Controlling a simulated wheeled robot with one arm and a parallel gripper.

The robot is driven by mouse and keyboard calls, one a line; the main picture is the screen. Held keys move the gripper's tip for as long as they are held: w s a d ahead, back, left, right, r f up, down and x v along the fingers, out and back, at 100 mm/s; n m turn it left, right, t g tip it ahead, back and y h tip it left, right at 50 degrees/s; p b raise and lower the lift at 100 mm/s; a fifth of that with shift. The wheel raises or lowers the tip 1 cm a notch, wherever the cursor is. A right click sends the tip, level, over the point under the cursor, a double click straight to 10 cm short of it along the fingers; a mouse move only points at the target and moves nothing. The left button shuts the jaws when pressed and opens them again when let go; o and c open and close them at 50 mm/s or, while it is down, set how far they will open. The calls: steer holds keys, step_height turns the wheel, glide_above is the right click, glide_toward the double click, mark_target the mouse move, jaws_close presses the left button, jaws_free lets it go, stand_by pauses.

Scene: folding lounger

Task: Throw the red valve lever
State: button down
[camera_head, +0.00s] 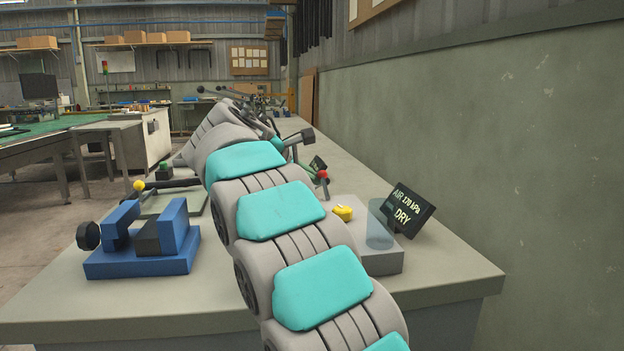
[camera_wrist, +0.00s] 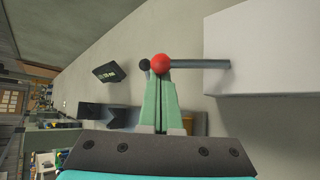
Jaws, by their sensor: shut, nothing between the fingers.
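The red ball knob (camera_wrist: 160,63) of the lever shows in the wrist view at the tips of my fingers. Its dark rod (camera_wrist: 200,64) runs right to a pale block (camera_wrist: 262,50). My gripper (camera_wrist: 161,78) is shut, with its green fingers together and nothing between them. The fingertips overlap the lower edge of the knob; I cannot tell whether they touch it. In the head view a small red ball (camera_head: 322,174) shows just right of my arm, and my arm hides most of what lies around it.
On the bench (camera_head: 450,277) stand a blue vise (camera_head: 140,262) at left and a grey block (camera_head: 380,262) with a yellow knob (camera_head: 343,212), clear cylinder and dark display (camera_head: 408,208) at right. A green wall (camera_head: 500,140) borders the right side. The bench's front right corner is clear.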

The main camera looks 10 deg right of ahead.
steer(key=shift+s+d+r+m+t+h+b, duration=0.1)
steer(key=shift+s+r+m+t+h+b, duration=0.15)
steer(key=shift+m+t+b, duration=0.4)
steer(key=shift+s+r+b, duration=0.2)
steer(key=shift+r+b, duration=0.15)
steer(key=shift+r, duration=0.05)
steer(key=shift+s+r+t+b, duration=0.15)
steer(key=shift+s+t+b, duration=0.1)
steer(key=shift+t+b, duration=0.2)
steer(key=s+m+t+b, duration=0.1)
steer(key=b, duration=0.2)
steer(key=s+m+t+h+b, duration=0.1)
steer(key=t+b, duration=0.1)
steer(key=b, duration=0.2)
steer(key=shift+r+h, duration=0.25)
steer(key=s+m+b, duration=0.1)
steer(key=r+m+t+h+b, duration=0.1)
steer(key=b, duration=0.1)
steer(key=shift+s+r+t+h, duration=0.2)
steer(key=shift+s+t+h, duration=0.1)
steer(key=shift+s, duration=0.05)
steer(key=shift+s+b, duration=0.1)
steer(key=shift+b, duration=0.25)
steer(key=shift+s+r, duration=0.15)
steer(key=shift+s, duration=0.1)
steer(key=shift+s, duration=0.1)
